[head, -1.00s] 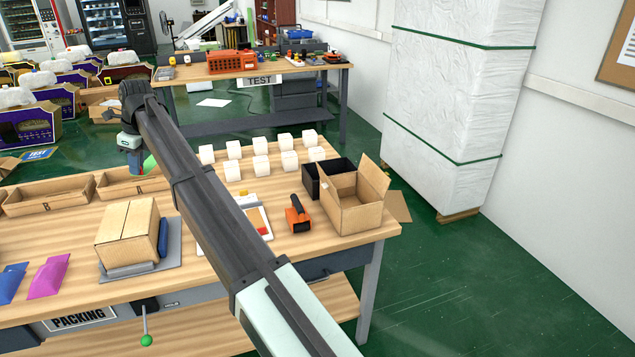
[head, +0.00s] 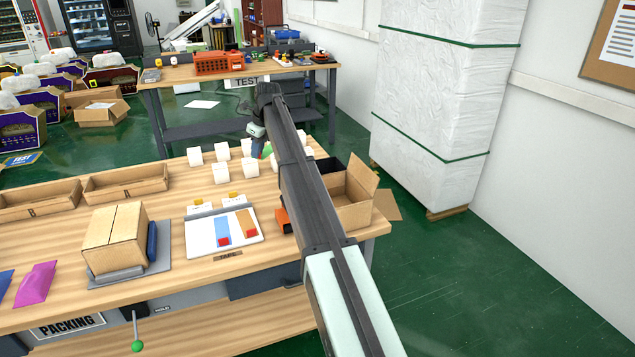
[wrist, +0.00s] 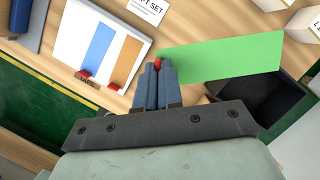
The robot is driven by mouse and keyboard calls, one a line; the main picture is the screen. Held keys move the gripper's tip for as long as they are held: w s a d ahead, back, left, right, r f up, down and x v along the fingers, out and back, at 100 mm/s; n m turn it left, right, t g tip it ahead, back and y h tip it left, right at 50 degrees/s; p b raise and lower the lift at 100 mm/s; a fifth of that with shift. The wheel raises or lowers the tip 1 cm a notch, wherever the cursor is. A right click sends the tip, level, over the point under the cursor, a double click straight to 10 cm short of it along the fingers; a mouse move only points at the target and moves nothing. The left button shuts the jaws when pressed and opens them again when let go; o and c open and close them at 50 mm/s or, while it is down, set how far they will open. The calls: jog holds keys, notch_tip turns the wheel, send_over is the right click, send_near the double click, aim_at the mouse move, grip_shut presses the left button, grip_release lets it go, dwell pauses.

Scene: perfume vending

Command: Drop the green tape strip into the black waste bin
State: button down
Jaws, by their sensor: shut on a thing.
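The green tape strip (wrist: 225,60) has a red end tab, and my gripper (wrist: 158,66) is shut on that end. In the wrist view the strip stretches to the right from the fingertips, and its far part overlaps the upper edge of the black waste bin (wrist: 262,97). The bin is open at the top, and my gripper is to the left of it in that view. In the head view a bit of green strip (head: 267,150) shows beside my arm. The black bin (head: 328,164) shows behind the arm, partly hidden.
A tape board (head: 237,226) with a blue and an orange strip lies on the packing table. An open cardboard box (head: 352,207) stands against the bin. Several white cubes (head: 221,170) stand nearby. An orange tool (head: 283,220) is partly hidden by my arm.

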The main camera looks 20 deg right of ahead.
jog(key=d+f+m, duration=0.1)
jog(key=d+f, duration=0.1)
jog(key=d, duration=0.8)
jog(key=d+f+m, duration=0.2)
jog(key=d+f, duration=0.1)
jog(key=d, duration=0.8)
jog(key=w+d+x, duration=0.1)
jog(key=x, duration=0.5)
jog(key=shift+d+f+h, duration=0.25)
jog(key=shift+d+h, duration=0.05)
jog(key=shift+d, duration=0.1)
jog(key=c, duration=1.2)
grip_release()
jog(key=v, duration=1.4)
jog(key=shift+s, duration=0.25)
jog(key=shift+f, duration=0.15)
